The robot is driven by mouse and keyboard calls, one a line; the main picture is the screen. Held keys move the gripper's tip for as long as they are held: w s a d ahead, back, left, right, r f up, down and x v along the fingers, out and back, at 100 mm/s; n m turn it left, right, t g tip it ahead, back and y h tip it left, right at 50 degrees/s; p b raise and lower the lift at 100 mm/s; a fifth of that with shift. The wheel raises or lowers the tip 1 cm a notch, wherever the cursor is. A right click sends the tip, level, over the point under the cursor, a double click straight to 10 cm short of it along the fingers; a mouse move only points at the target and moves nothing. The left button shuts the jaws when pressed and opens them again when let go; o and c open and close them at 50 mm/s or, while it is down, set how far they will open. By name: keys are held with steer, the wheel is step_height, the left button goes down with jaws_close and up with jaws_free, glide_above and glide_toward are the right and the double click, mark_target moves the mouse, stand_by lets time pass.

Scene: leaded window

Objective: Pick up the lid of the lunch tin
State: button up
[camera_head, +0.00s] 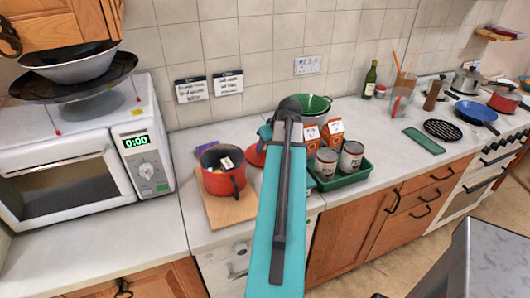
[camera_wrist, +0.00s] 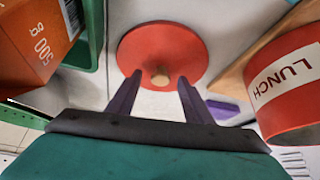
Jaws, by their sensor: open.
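In the head view only a red edge of the lid (camera_head: 255,155) shows beside my arm, which hides the rest. The lunch tin (camera_wrist: 285,98) is red with a white LUNCH label and stands right of the lid in the wrist view. In the head view the open tin (camera_head: 213,184) has items inside. My gripper (camera_wrist: 160,82) is open and empty, its fingertips either side of the knob in the picture; the height gap is unclear.
A wooden board (camera_head: 228,211) lies under the tin. A green tray (camera_head: 345,180) with cans and cartons stands on the lid's other side; a carton (camera_wrist: 35,45) rises close by in the wrist view. A purple item (camera_wrist: 222,108) lies near the board.

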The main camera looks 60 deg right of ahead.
steer(key=shift+w+f, duration=0.25)
steer(key=shift+f, duration=0.15)
steer(key=c, duration=1.2)
